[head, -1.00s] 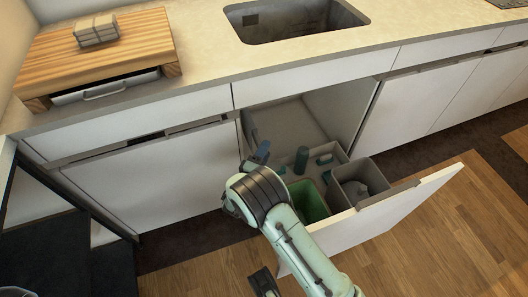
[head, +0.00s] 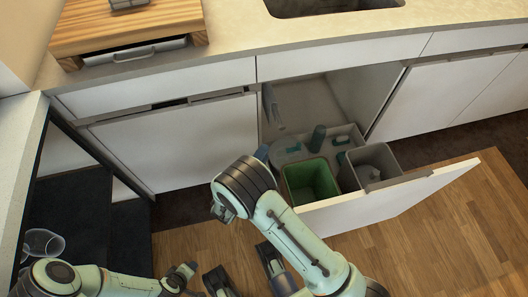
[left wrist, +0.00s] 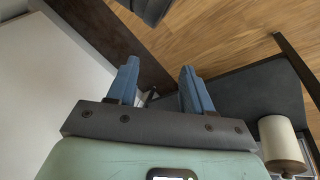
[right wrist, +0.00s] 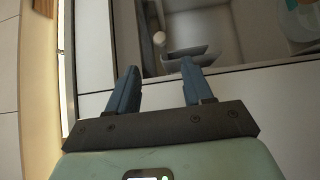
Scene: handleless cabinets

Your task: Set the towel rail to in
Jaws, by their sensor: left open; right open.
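A slim grey piece, which looks like the towel rail (head: 272,108), stands along the inner left wall of the open under-sink cabinet. How far it is pulled out, I cannot tell. My right gripper (head: 262,153) is at the left edge of that opening, below and in front of the grey piece, partly hidden by its wrist. In the right wrist view its fingers (right wrist: 156,82) are apart and empty, with a grey bracket-like part beyond the tips. My left gripper (left wrist: 158,82) is open and empty, low over the floor beside a white front.
The bin drawer is pulled out right of my right gripper, with a green bin (head: 310,182) and a grey bin (head: 372,165); its white front (head: 400,200) juts over the floor. A dark shelf (head: 75,240) with a glass (head: 42,243) stands at left.

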